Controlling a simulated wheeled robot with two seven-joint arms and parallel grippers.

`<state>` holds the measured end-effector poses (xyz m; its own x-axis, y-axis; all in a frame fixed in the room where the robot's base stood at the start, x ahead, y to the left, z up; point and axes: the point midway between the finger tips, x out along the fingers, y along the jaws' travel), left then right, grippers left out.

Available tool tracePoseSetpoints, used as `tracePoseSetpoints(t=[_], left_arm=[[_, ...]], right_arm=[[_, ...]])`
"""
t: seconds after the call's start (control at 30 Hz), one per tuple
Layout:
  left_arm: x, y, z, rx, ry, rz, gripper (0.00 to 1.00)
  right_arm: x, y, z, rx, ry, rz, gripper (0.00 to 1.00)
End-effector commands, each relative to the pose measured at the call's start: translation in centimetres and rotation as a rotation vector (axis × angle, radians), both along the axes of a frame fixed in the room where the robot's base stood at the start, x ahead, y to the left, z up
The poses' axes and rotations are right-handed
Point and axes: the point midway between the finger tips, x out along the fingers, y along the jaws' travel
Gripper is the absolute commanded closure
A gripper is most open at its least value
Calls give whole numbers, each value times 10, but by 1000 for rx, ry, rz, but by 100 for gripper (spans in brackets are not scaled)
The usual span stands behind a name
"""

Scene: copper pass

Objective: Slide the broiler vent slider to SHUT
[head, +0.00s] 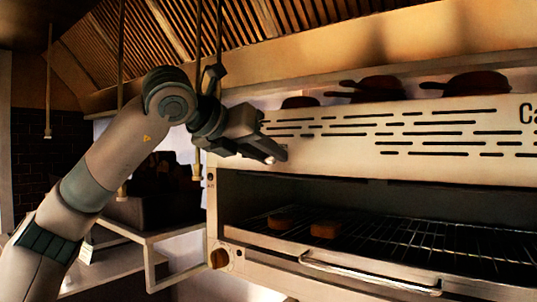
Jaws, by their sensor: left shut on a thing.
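The broiler (345,170) is a pale metal unit with rows of dark vent slots across its upper front panel. My left gripper (275,157) is at the left end of this panel, just below the slots, with its fingers pointing right. It is shut on the vent slider, of which only a small bright spot (270,160) shows at the fingertips. The gripper hides the rest of the slider and any SHUT mark, so I cannot tell the slider's position. My right gripper is not in view.
The open broiler cavity below holds a wire rack (420,240) with two browned pieces of food (325,230). A handle bar (370,278) runs along its front, with a knob (219,258) at lower left. Dark pans (478,84) stand on top. Thin rods hang near my left arm.

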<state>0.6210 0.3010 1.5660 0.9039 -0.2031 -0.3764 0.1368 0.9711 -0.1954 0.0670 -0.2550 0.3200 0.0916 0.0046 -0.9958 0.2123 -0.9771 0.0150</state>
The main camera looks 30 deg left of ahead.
Motion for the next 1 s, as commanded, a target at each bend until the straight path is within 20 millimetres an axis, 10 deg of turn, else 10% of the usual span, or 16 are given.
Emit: tracePoseSetpoints(t=[0.5,0.83,0.87,1.0], left_arm=[[14,99,1,-3,-1,4,100],[14,104,2,-1,-5,5,100],[14,104,2,-1,-5,5,70],[14,104,2,-2,-4,4,64]], right_arm=[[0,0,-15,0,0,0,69],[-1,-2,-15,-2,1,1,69],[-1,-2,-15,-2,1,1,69],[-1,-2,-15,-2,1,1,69]])
